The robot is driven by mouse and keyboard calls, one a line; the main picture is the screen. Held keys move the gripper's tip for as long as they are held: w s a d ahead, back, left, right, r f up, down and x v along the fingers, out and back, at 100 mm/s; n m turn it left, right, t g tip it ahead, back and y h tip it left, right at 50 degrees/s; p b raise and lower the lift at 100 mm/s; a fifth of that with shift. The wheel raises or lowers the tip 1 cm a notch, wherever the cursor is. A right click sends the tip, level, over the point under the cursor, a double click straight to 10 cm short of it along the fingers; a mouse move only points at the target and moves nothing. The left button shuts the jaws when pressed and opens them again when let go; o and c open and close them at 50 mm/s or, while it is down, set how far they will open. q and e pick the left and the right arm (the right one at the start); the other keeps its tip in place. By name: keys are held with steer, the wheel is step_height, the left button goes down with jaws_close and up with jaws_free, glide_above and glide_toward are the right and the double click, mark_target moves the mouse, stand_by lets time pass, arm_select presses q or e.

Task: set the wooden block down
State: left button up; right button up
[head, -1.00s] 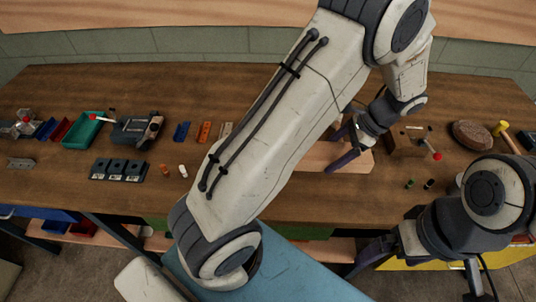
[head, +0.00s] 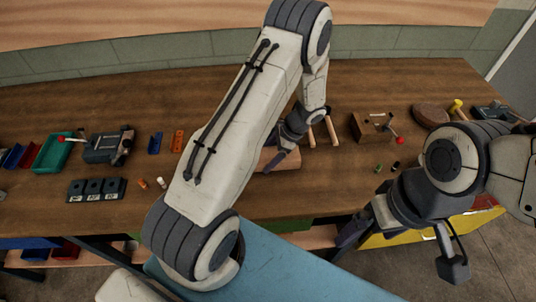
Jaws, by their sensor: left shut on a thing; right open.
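The light wooden block (head: 287,162) is in the middle of the bench, partly hidden behind my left forearm and fingers. My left gripper (head: 277,157) is shut on it, with the fingers pointing down-left. The block looks low, near the bench top; whether it touches the wood cannot be told. My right gripper (head: 345,242) is open and empty beyond the front edge of the bench, at lower right, with its fingers pointing down-left.
Two wooden handles (head: 331,131) lie right of my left gripper. A wooden box with a red-knobbed lever (head: 368,128) stands farther right.

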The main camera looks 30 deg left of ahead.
arm_select(q)
steer(key=shift+f, duration=0.2)
steer(key=o, duration=1.5)
steer(key=shift+r, duration=0.1)
